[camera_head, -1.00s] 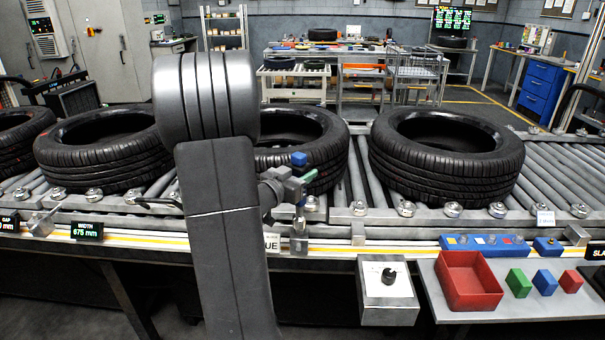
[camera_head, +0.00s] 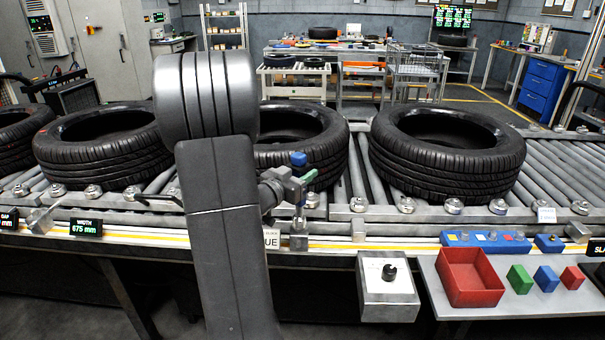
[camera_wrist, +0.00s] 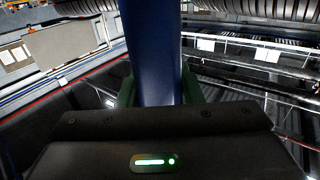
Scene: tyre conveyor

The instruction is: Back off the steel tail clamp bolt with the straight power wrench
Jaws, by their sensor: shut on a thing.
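My gripper (camera_head: 298,184), with green finger pads, is shut on a blue upright tool, which I take to be the straight power wrench (camera_head: 299,159). In the wrist view the wrench (camera_wrist: 152,50) is a thick blue cylinder between the green pads. The wrench stands upright at the conveyor's near edge, its lower end directly above a small steel block (camera_head: 298,242) on the front rail, perhaps the tail clamp. I cannot tell whether the tool touches it. The clamp bolt itself cannot be made out.
Several black tyres lie on the roller conveyor, one (camera_head: 447,155) right of my gripper and one (camera_head: 298,140) just behind it. A dial box (camera_head: 388,287) hangs at the front. A red bin (camera_head: 472,290) and coloured blocks sit on a shelf at right.

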